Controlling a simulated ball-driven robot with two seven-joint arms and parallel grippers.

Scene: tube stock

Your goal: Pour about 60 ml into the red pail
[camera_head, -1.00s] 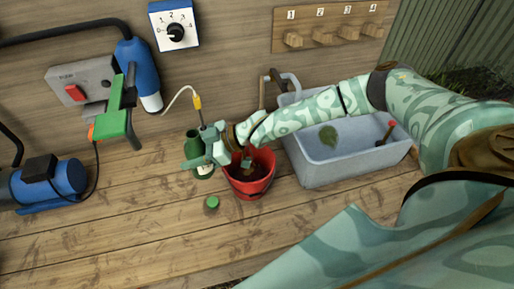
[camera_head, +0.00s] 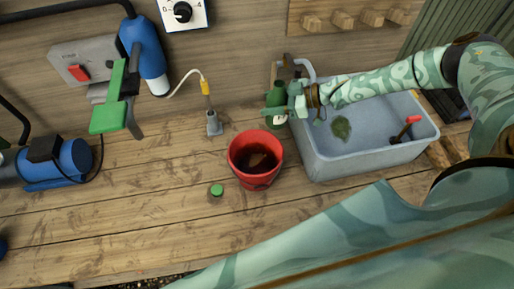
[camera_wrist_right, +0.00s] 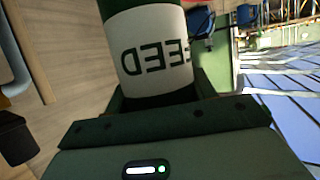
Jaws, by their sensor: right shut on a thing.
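The red pail (camera_head: 235,170) stands upright on the bench, with dark material inside. My right gripper (camera_head: 288,104) is behind and slightly right of the pail, shut on a green bottle (camera_head: 274,99). The bottle looks roughly upright in the head view. In the right wrist view the bottle (camera_wrist_right: 152,60) shows a white FEED label between the jaws; its mouth is out of that frame. A small green cap (camera_head: 216,190) lies on the bench left of the pail. I see no liquid stream. My left gripper is not in view.
A grey sink (camera_head: 322,165) with a leaf and a red-handled tool stands right of the pail. A grey holder with a yellow-topped probe (camera_head: 207,90) stands behind left. A blue motor (camera_head: 60,165) is at far left. The front bench is clear.

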